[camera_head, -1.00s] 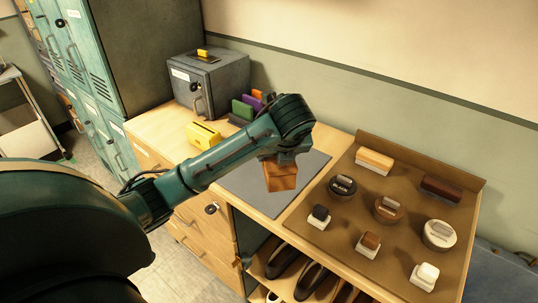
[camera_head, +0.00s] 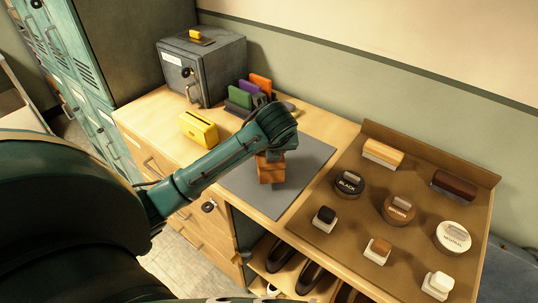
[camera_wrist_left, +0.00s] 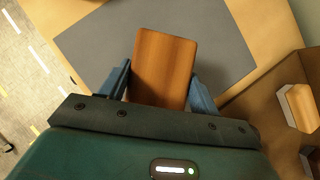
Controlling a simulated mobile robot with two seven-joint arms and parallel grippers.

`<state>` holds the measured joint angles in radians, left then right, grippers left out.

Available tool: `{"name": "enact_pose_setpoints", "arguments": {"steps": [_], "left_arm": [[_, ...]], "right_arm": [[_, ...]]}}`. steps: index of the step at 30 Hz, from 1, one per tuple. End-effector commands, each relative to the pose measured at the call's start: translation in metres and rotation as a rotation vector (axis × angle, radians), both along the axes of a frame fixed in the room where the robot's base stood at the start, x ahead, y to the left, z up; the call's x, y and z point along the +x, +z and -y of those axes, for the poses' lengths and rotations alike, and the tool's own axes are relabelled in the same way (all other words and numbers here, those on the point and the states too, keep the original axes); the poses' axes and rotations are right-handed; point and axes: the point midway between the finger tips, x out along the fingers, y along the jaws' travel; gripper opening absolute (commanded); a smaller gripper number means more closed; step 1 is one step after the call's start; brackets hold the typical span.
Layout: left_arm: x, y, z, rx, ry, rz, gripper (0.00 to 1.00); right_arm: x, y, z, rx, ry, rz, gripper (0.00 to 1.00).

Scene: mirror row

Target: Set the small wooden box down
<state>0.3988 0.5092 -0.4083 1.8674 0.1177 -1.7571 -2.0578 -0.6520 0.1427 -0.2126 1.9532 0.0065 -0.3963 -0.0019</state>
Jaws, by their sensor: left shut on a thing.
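The small wooden box (camera_head: 269,168) is an orange-brown block. My left gripper (camera_wrist_left: 160,85) is shut on it, with a blue finger on each side in the left wrist view, where the box (camera_wrist_left: 163,62) shows its flat top. In the head view the box is over the grey mat (camera_head: 310,160), below my left wrist. I cannot tell for sure whether its underside touches the mat. The mat (camera_wrist_left: 90,40) also shows around the box in the left wrist view. My right gripper is in neither view.
A brown tray (camera_head: 340,215) with brushes and round tins labelled black, brown and neutral stands right of the mat. A yellow object (camera_head: 199,127), a grey metal box (camera_head: 203,70) and coloured upright pieces (camera_head: 249,90) stand behind left. Shoes (camera_head: 284,254) sit on a shelf below.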

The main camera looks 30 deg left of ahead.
Motion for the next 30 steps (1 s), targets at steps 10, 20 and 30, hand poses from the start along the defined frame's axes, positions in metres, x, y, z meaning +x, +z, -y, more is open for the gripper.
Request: {"name": "enact_pose_setpoints", "arguments": {"steps": [10,20,30], "left_arm": [[0.000,-0.026,0.000,0.000,-0.001,0.001,0.33],[0.000,-0.027,0.000,0.000,-0.001,-0.001,0.76],[0.000,-0.026,0.000,-0.001,0.000,-0.001,0.84]], "right_arm": [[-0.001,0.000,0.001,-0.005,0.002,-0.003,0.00],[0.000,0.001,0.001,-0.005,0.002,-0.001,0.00],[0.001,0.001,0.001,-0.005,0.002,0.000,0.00]]}}
